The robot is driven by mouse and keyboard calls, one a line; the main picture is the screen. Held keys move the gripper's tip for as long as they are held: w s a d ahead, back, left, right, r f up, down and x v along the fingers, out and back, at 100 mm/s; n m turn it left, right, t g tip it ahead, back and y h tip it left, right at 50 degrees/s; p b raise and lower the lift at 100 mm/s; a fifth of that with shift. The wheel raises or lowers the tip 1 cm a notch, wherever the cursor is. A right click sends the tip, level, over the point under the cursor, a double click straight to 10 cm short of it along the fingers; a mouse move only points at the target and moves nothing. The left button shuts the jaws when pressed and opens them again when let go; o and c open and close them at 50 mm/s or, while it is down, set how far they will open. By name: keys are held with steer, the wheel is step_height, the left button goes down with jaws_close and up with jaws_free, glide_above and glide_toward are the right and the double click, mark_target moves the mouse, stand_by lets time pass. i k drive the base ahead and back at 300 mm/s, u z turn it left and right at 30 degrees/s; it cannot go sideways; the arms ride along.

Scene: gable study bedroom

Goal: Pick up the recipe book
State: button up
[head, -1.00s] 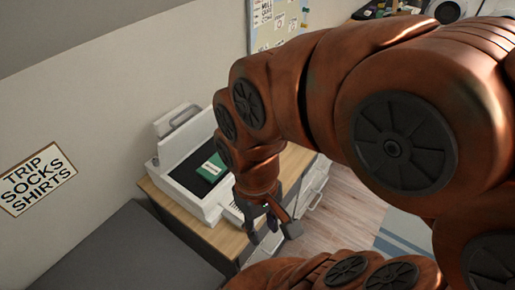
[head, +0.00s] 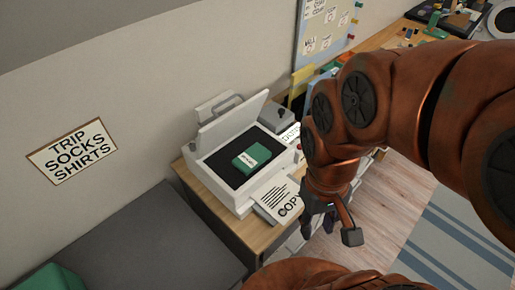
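A small green book (head: 244,162) with a white label lies on the dark glass of a white copier (head: 228,192), whose lid is raised. The label is too small to read, so I cannot confirm that it is the recipe book. My gripper (head: 329,230) hangs to the right of and below the book in the picture, beyond the copier's paper tray. Its fingers are spread apart with nothing visible between them, and it does not touch the book.
The copier stands on a wooden-topped cabinet (head: 255,236). A sheet marked COPY (head: 275,199) sticks out at its front. A grey box (head: 278,118) stands behind. A dark grey surface (head: 150,238) is at left. A striped rug (head: 450,245) lies on the floor at right.

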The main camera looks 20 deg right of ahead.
mark_target(253, 157)
steer(key=k, duration=0.5)
steer(key=u, duration=4.3)
steer(key=k, duration=2.2)
steer(key=z, duration=1.3)
